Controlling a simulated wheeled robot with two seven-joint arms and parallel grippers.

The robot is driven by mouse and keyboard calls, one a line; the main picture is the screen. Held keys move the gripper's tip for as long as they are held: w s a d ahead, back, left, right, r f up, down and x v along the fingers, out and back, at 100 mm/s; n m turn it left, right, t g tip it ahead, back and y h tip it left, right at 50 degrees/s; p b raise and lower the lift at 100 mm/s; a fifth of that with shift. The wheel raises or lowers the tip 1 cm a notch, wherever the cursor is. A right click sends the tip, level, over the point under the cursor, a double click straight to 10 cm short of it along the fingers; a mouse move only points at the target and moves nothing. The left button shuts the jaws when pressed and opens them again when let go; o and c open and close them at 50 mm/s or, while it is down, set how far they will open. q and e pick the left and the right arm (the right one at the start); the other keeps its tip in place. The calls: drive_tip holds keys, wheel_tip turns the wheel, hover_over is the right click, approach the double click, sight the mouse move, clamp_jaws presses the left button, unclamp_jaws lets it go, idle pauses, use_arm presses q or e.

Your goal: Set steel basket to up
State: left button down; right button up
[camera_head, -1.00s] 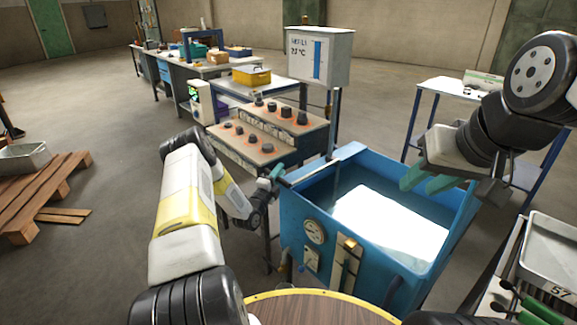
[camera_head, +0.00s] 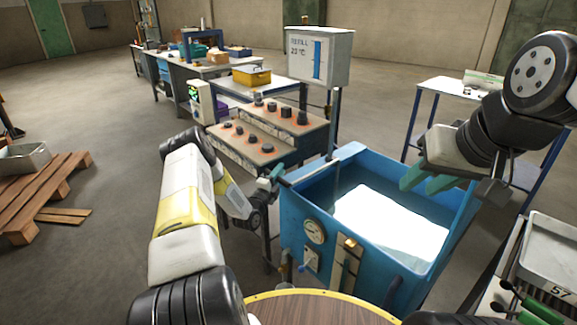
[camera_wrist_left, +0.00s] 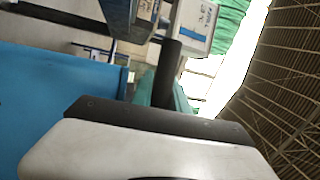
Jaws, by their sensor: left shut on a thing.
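The blue quench tank (camera_head: 294,218) stands in front of me, with a bright white patch (camera_head: 390,222) inside it. I cannot make out a separate steel basket in it. My left gripper (camera_head: 276,174) is at the tank's upper left corner, shut on a dark bar-like handle (camera_head: 312,170). In the left wrist view, the dark round handle (camera_wrist_left: 170,70) stands at the green fingers (camera_wrist_left: 180,100); the wrist body hides part of the grip. My right gripper (camera_head: 428,181) has its green fingers apart and empty, over the tank's far right rim.
A grey display box (camera_head: 320,56) stands on a post behind the tank. A bench with dark knobs (camera_head: 268,130) is behind my left gripper. A metal tray (camera_head: 550,250) stands at the right. A wooden pallet (camera_head: 45,195) lies on the floor at left.

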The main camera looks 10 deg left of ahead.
use_arm(q)
wheel_tip(320, 180, up, 24)
idle(0.7)
drive_tip(key=shift+w, duration=0.1)
drive_tip(key=c, duration=1.6)
unclamp_jaws()
drive_tip(key=o, duration=0.3)
drive_tip(key=shift+f, duration=0.15)
drive_tip(key=v, duration=0.8)
